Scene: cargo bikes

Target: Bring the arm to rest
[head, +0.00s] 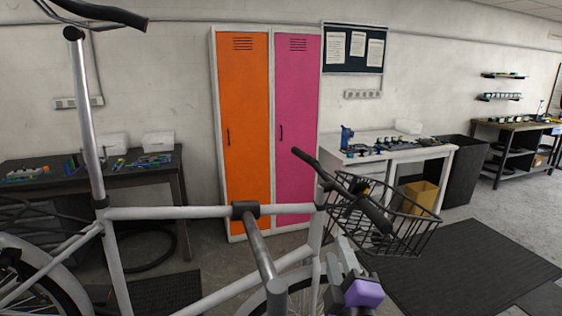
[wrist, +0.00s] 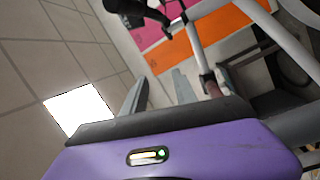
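My gripper (head: 342,258) shows in the head view at the lower middle, a purple hand with grey fingers. It is close to the front of the white bike frame (head: 170,212); I cannot tell whether it touches it. In the wrist view my gripper (wrist: 159,92) has a gap between its fingers, with nothing held there. The view behind the fingers is tilted, with ceiling at left and the orange and pink lockers at top. My arm is mostly hidden in the head view.
The bike's handlebar (head: 345,192) and wire basket (head: 412,236) stand close by the gripper. A dark clamp (head: 245,210) sits on the top tube. Behind are an orange locker (head: 246,130), a pink locker (head: 296,120) and a white workbench (head: 395,151). Floor at right is open.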

